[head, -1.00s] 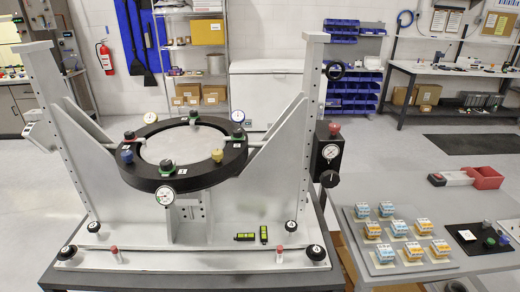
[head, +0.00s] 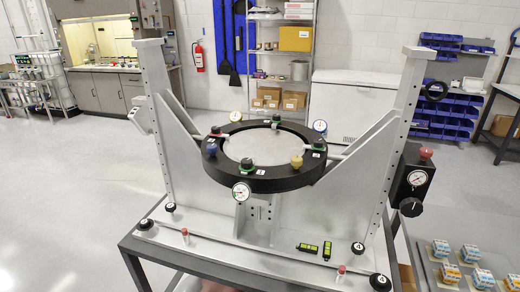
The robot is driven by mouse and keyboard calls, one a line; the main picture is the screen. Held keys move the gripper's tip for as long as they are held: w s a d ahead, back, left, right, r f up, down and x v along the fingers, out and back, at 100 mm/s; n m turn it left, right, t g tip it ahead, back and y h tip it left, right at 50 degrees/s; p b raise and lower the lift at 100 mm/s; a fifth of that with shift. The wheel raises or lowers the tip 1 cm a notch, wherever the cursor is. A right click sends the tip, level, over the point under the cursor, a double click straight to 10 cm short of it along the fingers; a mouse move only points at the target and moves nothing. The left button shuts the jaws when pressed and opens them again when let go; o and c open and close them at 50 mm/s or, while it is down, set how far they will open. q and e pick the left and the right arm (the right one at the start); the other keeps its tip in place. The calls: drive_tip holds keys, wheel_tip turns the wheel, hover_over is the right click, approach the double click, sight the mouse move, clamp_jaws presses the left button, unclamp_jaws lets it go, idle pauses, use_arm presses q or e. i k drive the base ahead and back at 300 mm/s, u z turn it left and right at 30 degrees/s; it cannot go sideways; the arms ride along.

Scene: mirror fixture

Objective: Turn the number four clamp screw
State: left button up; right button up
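A black ring (head: 284,184) is held between two grey uprights of the mirror fixture. Several coloured knobs sit around it: a blue knob (head: 211,150), a yellow knob (head: 296,161), a green-based black knob (head: 247,166), another green-based knob (head: 318,144) and a red-marked knob (head: 215,131). Small white labels lie by some knobs, too small to read. Black knobs with white number caps sit on the base, including one (head: 358,248) that seems to read 4 and one at the front right corner (head: 380,282). I cannot tell which is clamp screw four. Neither gripper is in view.
Dial gauges (head: 241,191) stand around the ring. A black box with a gauge and red knob (head: 412,178) is on the right upright. Two green levels (head: 307,248) lie on the base. A side table (head: 425,245) holds small blocks at right. Floor at left is clear.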

sight(216, 131)
drive_tip(key=u, duration=2.1)
drive_tip(key=i, duration=1.6)
drive_tip(key=z, duration=1.55)
